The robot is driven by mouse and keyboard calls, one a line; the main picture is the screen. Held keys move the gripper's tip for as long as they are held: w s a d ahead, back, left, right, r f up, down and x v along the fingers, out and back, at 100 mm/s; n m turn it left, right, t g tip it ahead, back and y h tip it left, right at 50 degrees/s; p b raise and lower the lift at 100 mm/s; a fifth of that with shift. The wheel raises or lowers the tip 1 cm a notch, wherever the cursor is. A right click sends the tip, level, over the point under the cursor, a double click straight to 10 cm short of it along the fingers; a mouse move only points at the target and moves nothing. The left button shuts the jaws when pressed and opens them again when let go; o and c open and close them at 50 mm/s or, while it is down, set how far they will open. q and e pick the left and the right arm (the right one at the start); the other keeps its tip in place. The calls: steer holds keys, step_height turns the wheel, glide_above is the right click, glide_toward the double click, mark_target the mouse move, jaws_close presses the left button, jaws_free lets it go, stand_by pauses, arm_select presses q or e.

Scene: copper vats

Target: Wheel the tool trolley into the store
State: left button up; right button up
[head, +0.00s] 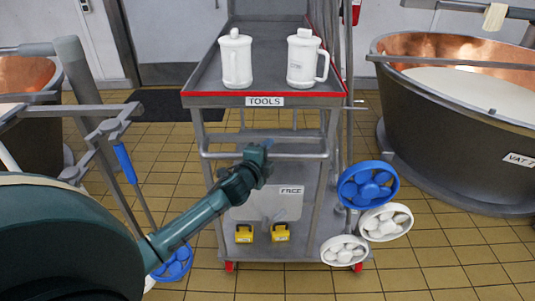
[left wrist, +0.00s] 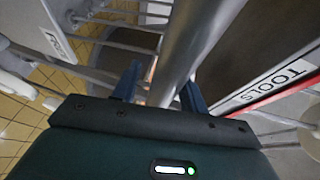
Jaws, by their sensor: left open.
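The tool trolley (head: 263,100) stands straight in front of me, grey metal with a red front edge and a "TOOLS" label. Two white lidded jugs (head: 235,60) stand on its top tray. A grey handle bar (head: 300,155) runs across its near side below the tray. My left gripper (head: 260,150) is at this bar. In the left wrist view a grey tube (left wrist: 187,40), apparently the handle bar, runs between the blue fingers of the open left gripper (left wrist: 160,88). Whether the fingers touch it I cannot tell. My right gripper is not in view.
A copper-lined vat (head: 450,120) stands at the right and another (head: 30,75) at the left. Blue and white wheel-like tools (head: 368,185) hang at the trolley's right side. Yellow items (head: 244,234) sit on its lower shelf. A closed grey door (head: 180,35) and a dark mat (head: 170,104) are behind.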

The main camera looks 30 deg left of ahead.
arm_select(q)
steer(key=shift+c, duration=0.5)
jaws_close()
steer(key=shift+r, duration=0.1)
